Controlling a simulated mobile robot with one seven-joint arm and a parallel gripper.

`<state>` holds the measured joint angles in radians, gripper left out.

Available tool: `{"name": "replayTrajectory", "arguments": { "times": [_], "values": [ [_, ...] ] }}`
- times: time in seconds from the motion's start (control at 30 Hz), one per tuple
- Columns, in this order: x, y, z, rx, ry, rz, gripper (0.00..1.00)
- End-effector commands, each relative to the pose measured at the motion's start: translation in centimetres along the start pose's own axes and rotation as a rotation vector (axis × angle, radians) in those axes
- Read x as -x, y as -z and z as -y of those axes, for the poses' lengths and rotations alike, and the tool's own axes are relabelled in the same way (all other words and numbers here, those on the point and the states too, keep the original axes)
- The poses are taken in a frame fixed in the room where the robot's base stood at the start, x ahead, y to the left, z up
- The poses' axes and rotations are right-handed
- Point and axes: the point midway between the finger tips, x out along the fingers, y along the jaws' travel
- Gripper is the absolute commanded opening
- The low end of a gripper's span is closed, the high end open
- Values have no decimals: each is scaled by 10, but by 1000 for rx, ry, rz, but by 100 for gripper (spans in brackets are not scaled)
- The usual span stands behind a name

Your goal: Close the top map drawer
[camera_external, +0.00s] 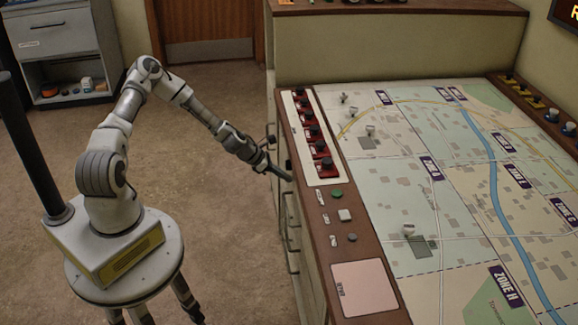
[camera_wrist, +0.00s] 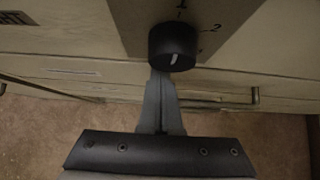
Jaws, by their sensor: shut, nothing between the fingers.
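The map drawers are cream fronts with metal handles in the console's side; in the external view their handles (camera_external: 291,207) show below my gripper. In the wrist view a drawer front (camera_wrist: 70,71) with a pale slot runs across the middle, and a handle (camera_wrist: 255,95) shows at right. I cannot tell how far any drawer stands out. My gripper (camera_external: 284,175) is shut and empty, its tip close to the console's side. In the wrist view its fingers (camera_wrist: 160,78) point up at a black knob (camera_wrist: 173,47); whether they touch it is unclear.
The knob sits on a numbered plate (camera_wrist: 138,20). Above the drawers is the map table with a wooden rim (camera_external: 322,250), red switches (camera_external: 323,165) and a pink pad (camera_external: 364,288). Brown floor (camera_external: 225,240) is clear between my base and the console. A grey cabinet (camera_external: 60,50) stands back left.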

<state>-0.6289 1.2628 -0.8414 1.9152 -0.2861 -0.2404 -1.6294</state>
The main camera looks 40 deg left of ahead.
Motion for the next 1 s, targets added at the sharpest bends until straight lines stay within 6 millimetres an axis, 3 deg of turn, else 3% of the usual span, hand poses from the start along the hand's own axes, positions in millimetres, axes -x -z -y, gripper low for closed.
{"name": "replayTrajectory", "arguments": {
  "times": [0.3, 0.53, 0.7, 1.0],
  "values": [
    [-3, -9, 0, -6, -3, 14, 0],
    [8, 3, 0, -3, -4, 12, 0],
    [31, 26, -1, 3, -3, 7, 0],
    [102, 27, -1, 1, -4, 5, 0]
  ]
}}
